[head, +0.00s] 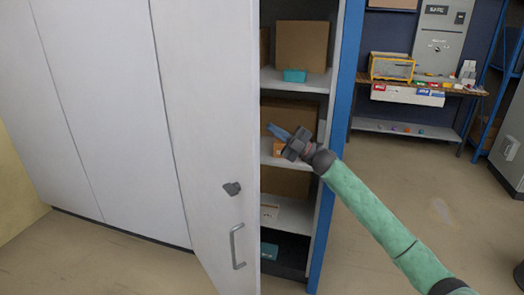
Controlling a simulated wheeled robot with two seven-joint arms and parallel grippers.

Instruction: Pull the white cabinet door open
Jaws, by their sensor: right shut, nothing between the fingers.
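The white cabinet door (205,110) stands swung partly open, to the left of the shelf opening. A grey handle (237,246) and a dark lock knob (232,188) are on its face near its right edge. My right gripper (288,136) is shut and empty, in front of or just inside the cabinet opening, right of the door's edge. It looks apart from the door. My left gripper is not in view.
A blue cabinet side (340,120) bounds the opening on the right. A workbench (420,92) stands at the back right. Open floor (430,190) lies between.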

